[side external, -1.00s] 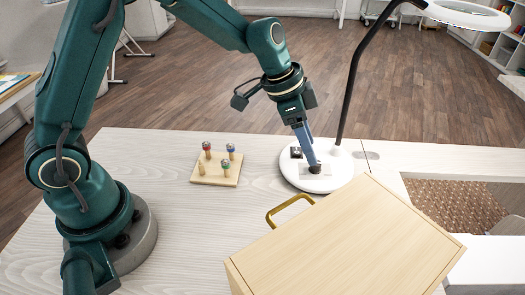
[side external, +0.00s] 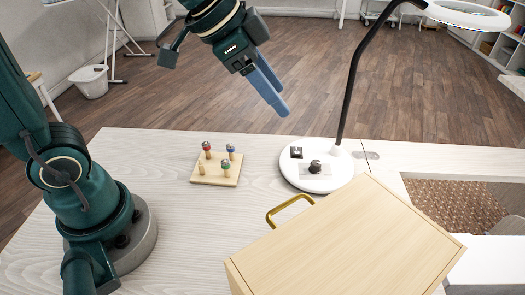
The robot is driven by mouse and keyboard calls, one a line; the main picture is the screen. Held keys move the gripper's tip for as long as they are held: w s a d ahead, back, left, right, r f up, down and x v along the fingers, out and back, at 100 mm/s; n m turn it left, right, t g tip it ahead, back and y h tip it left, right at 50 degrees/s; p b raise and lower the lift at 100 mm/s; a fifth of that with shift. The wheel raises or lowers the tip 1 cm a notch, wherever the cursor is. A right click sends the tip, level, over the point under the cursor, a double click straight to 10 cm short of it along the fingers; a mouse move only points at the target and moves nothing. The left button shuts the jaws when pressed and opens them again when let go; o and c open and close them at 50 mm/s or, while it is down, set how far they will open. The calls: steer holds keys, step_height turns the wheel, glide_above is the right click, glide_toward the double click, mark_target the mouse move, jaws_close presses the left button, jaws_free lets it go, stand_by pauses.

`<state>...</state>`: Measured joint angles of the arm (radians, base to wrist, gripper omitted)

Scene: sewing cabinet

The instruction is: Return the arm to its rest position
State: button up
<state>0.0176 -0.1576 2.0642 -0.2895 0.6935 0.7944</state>
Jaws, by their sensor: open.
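My gripper (side external: 277,100) is raised in the upper middle of the side external view, well above the table. Its blue fingers point down and to the right, with nothing visible between them. The green arm (side external: 85,190) rises from a round grey base on the left of the table.
A wooden peg board (side external: 218,180) holds several spools with coloured tops. A lamp with a white round base (side external: 335,181) has a small dark knob (side external: 315,166) and a black square on it. A light wooden box (side external: 345,245) with a brass handle (side external: 288,210) stands in front. A brown woven recess (side external: 455,208) is at right.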

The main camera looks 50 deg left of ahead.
steer(key=s+a+f+n+y, duration=0.1)
steer(key=s+a+f+n, duration=0.1)
steer(key=s, duration=0.4)
steer(key=s+a+f+n+y, duration=0.1)
steer(key=s+a+n, duration=0.1)
steer(key=s+n, duration=0.2)
steer(key=s, duration=0.3)
steer(key=shift+s+f+n+g, duration=0.2)
steer(key=shift+f+n+g, duration=0.15)
steer(key=shift+n+g, duration=0.05)
steer(key=o, duration=0.5)
steer(key=shift+a, duration=0.15)
steer(key=shift+o, duration=0.9)
steer(key=shift+s+f+n, duration=0.15)
steer(key=shift+s+n, duration=0.25)
steer(key=shift+n, duration=0.1)
step_height(320, 180, up, 3)
steer(key=w+d+n+g+h, duration=0.2)
steer(key=w+n+g+h, duration=0.1)
steer(key=n+g+h, duration=0.7)
steer(key=w+a+f+n+t+h, duration=0.2)
steer(key=w+a+n+t+h, duration=0.1)
steer(key=a+n, duration=0.3)
steer(key=w+x, duration=0.1)
steer(key=x, duration=0.8)
steer(key=shift+s+d+f, duration=0.3)
steer(key=shift+s+f, duration=0.05)
